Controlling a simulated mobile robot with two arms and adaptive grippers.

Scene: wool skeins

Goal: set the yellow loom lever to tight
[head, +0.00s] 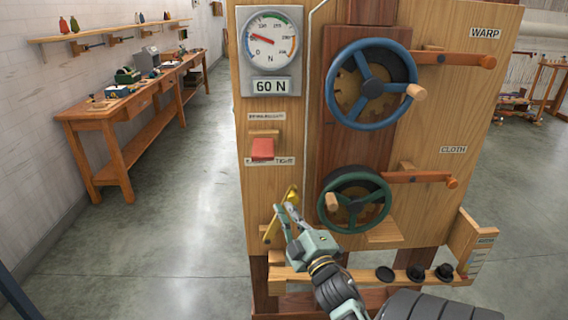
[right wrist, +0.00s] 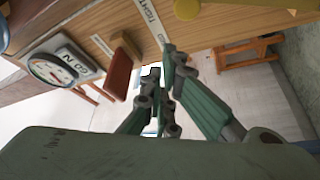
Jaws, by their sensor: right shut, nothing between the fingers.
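The yellow lever (head: 271,229) is at the lower left of the wooden loom panel, slanted, its upper part partly hidden by my gripper. My right gripper (head: 284,214) is shut and empty at the lever; I cannot tell whether it touches it. In the right wrist view its fingers (right wrist: 178,62) are near the panel, and a round yellow part (right wrist: 187,9) shows at the top edge. A label reading TIGHT (right wrist: 150,14) is near that part. My left gripper is not in view.
Above the yellow lever are a red lever (head: 262,149) and a gauge (head: 270,39) with a 60 N display. To the right are a blue handwheel (head: 372,84) and a green handwheel (head: 355,200). A low shelf (head: 330,276) holds black round pieces. A workbench (head: 140,100) stands at left.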

